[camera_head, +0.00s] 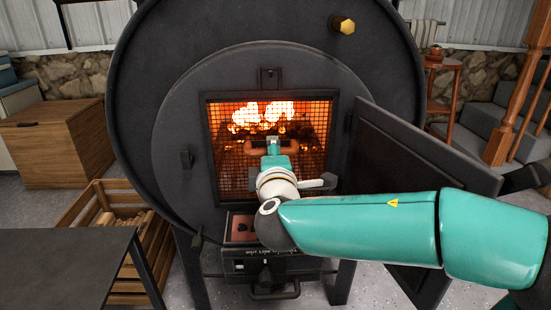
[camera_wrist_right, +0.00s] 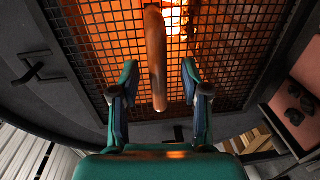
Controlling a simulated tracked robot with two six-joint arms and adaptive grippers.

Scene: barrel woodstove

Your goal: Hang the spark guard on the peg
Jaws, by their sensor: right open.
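The spark guard (camera_head: 226,168) is a dark wire mesh panel covering the stove's square opening, with fire glowing behind it. Its wooden handle (camera_head: 254,147) lies across the mesh. In the right wrist view the spark guard (camera_wrist_right: 235,52) fills the upper part, and the handle (camera_wrist_right: 155,50) runs between my fingers in the picture. My right gripper (camera_head: 272,145) is in front of the handle; its fingers (camera_wrist_right: 160,72) are open, one on each side, with gaps visible. A brass hexagonal peg (camera_head: 343,25) sticks out bare at the upper right of the stove front. My left gripper is out of view.
The barrel stove's door (camera_head: 420,160) stands swung open to the right, behind my right arm. A dark table (camera_head: 65,265) is at the lower left, near a wooden crate (camera_head: 158,262) of firewood. A wooden chest (camera_head: 55,145) stands farther back left.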

